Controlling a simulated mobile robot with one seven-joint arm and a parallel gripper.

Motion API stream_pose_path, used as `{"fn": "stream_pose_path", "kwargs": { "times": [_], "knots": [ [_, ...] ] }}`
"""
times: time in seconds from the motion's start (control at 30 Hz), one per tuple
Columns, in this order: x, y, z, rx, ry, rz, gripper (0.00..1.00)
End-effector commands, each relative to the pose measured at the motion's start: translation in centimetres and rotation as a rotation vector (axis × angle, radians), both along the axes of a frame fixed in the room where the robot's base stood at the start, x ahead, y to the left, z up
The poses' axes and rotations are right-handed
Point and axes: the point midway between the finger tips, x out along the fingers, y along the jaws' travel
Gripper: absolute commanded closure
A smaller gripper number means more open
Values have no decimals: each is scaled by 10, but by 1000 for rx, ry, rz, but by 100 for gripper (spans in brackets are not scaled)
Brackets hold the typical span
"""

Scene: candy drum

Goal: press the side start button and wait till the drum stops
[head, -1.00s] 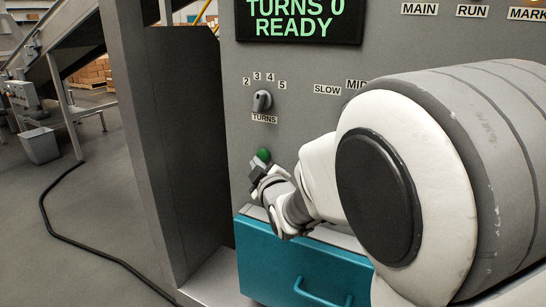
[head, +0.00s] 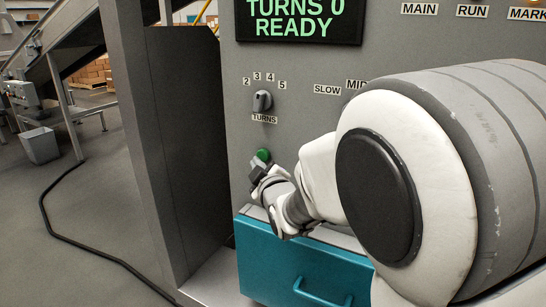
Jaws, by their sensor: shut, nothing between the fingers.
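The green start button (head: 264,155) sits on the grey front panel, below the TURNS knob (head: 262,101). My gripper (head: 256,170) is shut and empty, with its tips just below and left of the button. I cannot tell whether the tips touch the button or the panel. The display (head: 299,20) reads "TURNS 0 READY" in green letters. The drum itself is not visible in this view.
A teal drawer (head: 290,262) with a bar handle lies below the panel. My arm hides the right part of the panel. A black cable (head: 62,236) runs over the floor at left, near a grey bin (head: 40,146).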

Motion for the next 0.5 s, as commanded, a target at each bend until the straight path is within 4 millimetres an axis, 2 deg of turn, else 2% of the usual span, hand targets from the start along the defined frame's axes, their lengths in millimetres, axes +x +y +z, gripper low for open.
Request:
{"fn": "stream_pose_path", "kwargs": {
  "times": [0.5],
  "knots": [
    [8, -3, 0, 0, 0, 0, 100]
  ]
}}
